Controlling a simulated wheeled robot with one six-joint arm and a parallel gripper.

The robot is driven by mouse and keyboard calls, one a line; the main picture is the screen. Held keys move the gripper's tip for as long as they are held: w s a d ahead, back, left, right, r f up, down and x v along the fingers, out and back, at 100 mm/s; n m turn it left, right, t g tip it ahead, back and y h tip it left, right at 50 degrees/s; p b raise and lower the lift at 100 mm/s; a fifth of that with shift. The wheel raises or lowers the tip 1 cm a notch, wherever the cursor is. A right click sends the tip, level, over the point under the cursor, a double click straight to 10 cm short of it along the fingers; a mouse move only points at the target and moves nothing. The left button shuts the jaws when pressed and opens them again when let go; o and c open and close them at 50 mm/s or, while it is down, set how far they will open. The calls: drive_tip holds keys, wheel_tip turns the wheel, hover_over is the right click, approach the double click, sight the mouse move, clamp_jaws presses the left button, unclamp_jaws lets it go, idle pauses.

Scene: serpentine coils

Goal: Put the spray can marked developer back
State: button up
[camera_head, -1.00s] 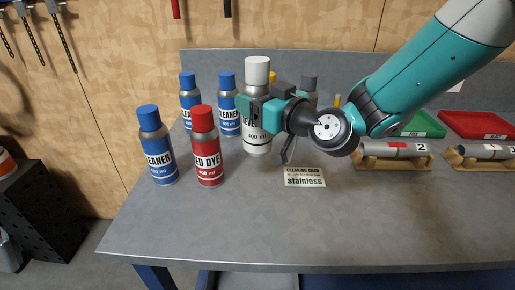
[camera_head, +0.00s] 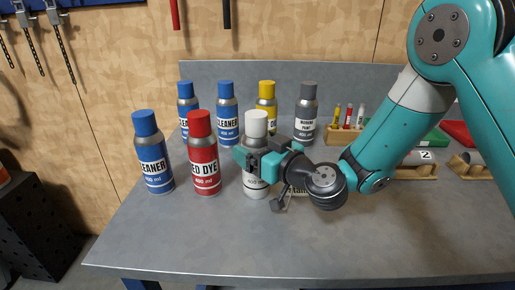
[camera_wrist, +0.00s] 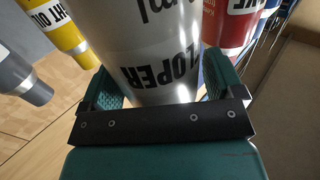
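The developer can (camera_head: 256,187), silver and white with a white cap, stands upright in the front row on the bench, just right of the red dye can (camera_head: 204,160). My gripper (camera_head: 250,160) is around its upper body. In the wrist view, the developer can (camera_wrist: 158,65) fills the space between the two teal finger pads, and part of its label shows. The pads appear to touch its sides. In the head view its base looks to be at the bench surface; whether it rests fully there I cannot tell.
A blue cleaner can (camera_head: 153,160) stands left of the red can. Behind are two more blue cleaner cans, a yellow can (camera_head: 266,97) and a grey marking paint can (camera_head: 306,115). A card lies partly hidden behind my gripper. The front of the bench (camera_head: 220,235) is clear.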

drive_tip(key=shift+o, duration=0.2)
drive_tip(key=b+v, duration=1.2)
drive_tip(key=b, duration=0.1)
drive_tip(key=shift+d, duration=0.1)
